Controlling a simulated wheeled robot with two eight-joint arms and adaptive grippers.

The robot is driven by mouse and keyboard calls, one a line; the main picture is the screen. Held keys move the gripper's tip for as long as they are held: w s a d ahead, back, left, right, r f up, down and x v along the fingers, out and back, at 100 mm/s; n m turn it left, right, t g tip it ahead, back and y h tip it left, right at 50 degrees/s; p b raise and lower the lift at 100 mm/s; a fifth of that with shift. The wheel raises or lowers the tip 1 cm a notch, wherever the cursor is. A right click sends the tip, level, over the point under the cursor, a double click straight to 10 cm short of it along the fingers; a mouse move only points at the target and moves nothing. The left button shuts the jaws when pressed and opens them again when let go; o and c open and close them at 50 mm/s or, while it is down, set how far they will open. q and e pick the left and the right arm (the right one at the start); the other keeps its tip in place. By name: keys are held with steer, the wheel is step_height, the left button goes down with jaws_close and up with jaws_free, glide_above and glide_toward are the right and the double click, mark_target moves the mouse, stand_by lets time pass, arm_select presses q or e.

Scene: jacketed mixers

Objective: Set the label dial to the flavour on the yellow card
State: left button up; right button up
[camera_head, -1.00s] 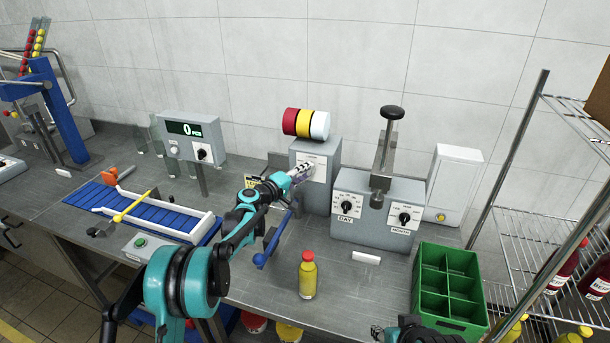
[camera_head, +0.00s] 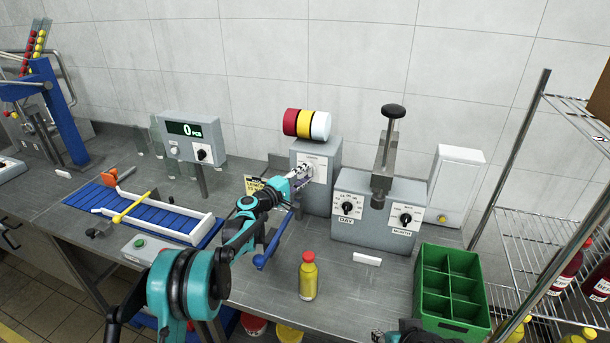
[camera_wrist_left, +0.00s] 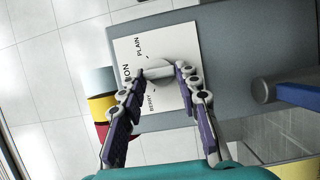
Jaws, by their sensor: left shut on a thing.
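The label dial (camera_wrist_left: 158,71) sits on a white plate (camera_wrist_left: 150,38) on the grey label box (camera_head: 328,158). The plate carries the words PLAIN and BERRY and a partly hidden word ending in ON. My left gripper (camera_wrist_left: 160,82) is shut on the dial, one finger on each side; in the head view the gripper (camera_head: 302,177) covers most of it. I cannot tell where the dial points. The yellow card (camera_head: 254,184) is behind my left wrist, partly hidden, and its writing is unreadable. My right gripper (camera_head: 388,335) barely shows at the bottom edge.
Red, yellow and white rolls (camera_head: 306,123) top the label box. A date box (camera_head: 375,222) with DAY and MONTH dials stands to its right. A yellow bottle (camera_head: 308,276), a green crate (camera_head: 447,288) and a blue lever (camera_head: 270,250) are nearer the front.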

arm_select(q)
steer(key=o, duration=1.1)
steer(key=v, duration=1.2)
